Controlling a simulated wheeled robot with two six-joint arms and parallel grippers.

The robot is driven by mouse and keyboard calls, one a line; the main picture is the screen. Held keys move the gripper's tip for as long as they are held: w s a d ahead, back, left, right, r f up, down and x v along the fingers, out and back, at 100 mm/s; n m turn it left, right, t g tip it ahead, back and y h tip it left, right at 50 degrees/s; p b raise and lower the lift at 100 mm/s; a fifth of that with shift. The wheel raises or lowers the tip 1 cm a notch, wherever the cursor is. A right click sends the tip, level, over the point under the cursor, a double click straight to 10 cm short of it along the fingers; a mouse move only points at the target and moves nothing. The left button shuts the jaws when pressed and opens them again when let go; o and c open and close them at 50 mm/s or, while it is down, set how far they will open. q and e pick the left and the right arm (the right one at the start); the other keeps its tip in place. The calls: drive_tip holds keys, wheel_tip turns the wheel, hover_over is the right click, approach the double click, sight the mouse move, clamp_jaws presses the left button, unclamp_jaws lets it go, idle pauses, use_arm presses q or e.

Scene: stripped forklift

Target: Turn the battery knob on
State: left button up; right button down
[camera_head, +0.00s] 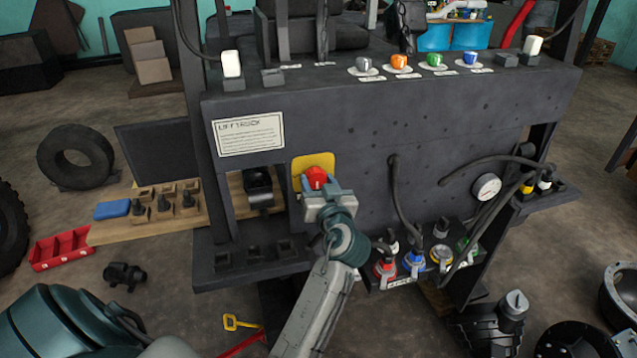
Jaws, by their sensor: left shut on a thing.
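The red battery knob (316,177) sits on a yellow plate (314,161) on the front face of the dark forklift panel (390,115). My left gripper (316,185) is at the knob, its fingers shut on it from the front. The gripper hides the lower part of the knob and plate, so the knob's exact angle is hard to tell. My right gripper does not show.
Grey, orange, green and blue knobs (399,62) line the panel's top ledge. A gauge (487,187) and hoses hang at the right. Coloured connectors (413,262) stand on a low shelf right of my arm. A red tray (62,249) and tire (76,157) are at the left.

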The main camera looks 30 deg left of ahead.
use_arm(q)
drive_tip(key=shift+m, duration=0.4)
drive_tip(key=m+p, duration=0.1)
drive_tip(key=m, duration=0.3)
drive_tip(key=m+p, duration=0.1)
drive_tip(key=m, duration=0.2)
drive_tip(key=shift+r+m, duration=0.15)
drive_tip(key=shift+m, duration=0.15)
drive_tip(key=m+p, duration=0.2)
drive_tip(key=m, duration=0.1)
drive_tip(key=shift+m, duration=0.3)
drive_tip(key=m+p, duration=0.2)
drive_tip(key=m, duration=0.2)
drive_tip(key=shift+p, duration=0.4)
drive_tip(key=shift+w+m+p, duration=0.1)
drive_tip(key=shift+m+p, duration=0.4)
drive_tip(key=shift+m, duration=0.4)
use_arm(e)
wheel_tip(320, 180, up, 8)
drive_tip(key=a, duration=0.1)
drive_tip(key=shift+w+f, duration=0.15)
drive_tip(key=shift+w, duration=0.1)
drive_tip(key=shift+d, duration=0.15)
